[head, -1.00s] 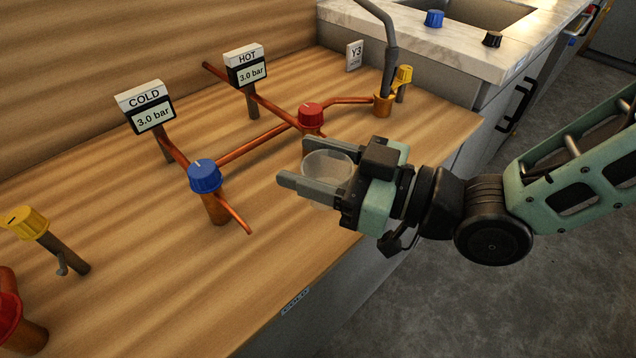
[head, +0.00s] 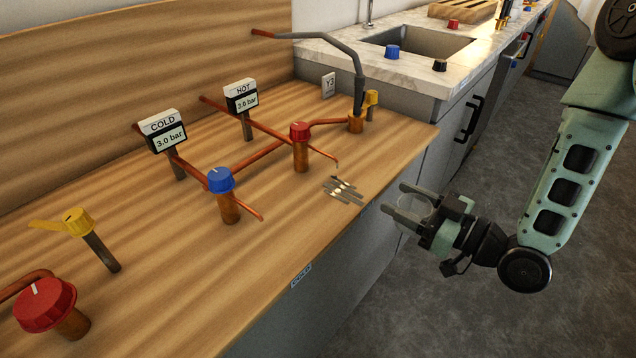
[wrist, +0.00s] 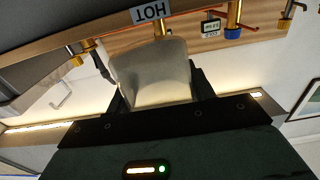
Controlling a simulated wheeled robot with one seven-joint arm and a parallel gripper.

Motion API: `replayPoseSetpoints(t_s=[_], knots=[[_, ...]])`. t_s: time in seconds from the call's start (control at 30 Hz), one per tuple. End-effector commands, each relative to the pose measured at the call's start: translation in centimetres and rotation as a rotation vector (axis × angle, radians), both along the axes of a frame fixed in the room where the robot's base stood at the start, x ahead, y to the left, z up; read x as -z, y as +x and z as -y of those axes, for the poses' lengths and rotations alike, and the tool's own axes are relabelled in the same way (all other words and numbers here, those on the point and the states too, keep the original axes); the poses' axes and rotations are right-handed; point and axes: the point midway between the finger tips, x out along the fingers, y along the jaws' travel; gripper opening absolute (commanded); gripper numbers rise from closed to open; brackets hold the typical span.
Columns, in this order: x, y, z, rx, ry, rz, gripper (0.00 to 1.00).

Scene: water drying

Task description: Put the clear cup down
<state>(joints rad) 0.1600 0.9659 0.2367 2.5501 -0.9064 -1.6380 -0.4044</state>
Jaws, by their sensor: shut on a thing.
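The clear cup (head: 414,210) is held between the two grey fingers of my gripper (head: 396,198) in the head view. The gripper is shut on it, with the fingers on either side and pointing left toward the wooden counter (head: 175,290). Gripper and cup appear just off the counter's front edge, on the floor side. In the wrist view the cup (wrist: 150,75) fills the middle, pale and see-through, and no support shows touching it. The fingers hide part of its sides.
A slotted metal drain (head: 343,190) lies in the counter near its front edge. Copper pipes carry a blue knob (head: 221,180) and a red knob (head: 299,131). A grey spout (head: 345,55) stands behind. Bare wood lies at the counter's front left of the drain.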

Motion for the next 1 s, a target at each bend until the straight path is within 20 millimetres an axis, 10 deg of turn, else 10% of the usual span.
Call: replayPoseSetpoints(t_s=[1.0], knots=[[0.0, 9.1, -12.1, -0.004, 0.003, 0.000, 0.31]])
